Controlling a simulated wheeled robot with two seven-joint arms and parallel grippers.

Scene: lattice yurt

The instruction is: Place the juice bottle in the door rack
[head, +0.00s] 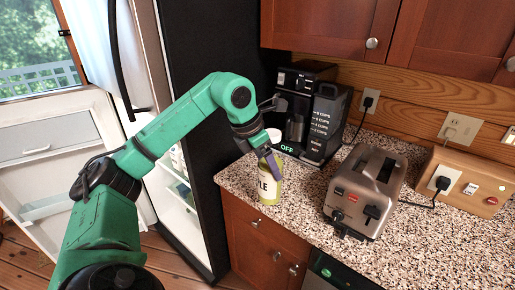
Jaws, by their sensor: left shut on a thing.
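The juice bottle (269,191), pale yellow-green with a white label ending in "LE", is upright at the left front edge of the granite counter. My left gripper (267,167) is shut on its upper part from above; the fingers cover some of it. I cannot tell whether the bottle's base touches the counter. The fridge stands open left of the counter, with part of its white interior (183,190) showing behind my arm. A white door-like panel (30,185) with a grey handled front is at the far left. My right gripper is not in view.
A black coffee maker (322,130) stands behind the bottle, and a metal toaster (366,190) stands to its right. A wooden socket box (462,184) is at the right. Cabinets (335,25) hang above. The front right counter (440,250) is clear.

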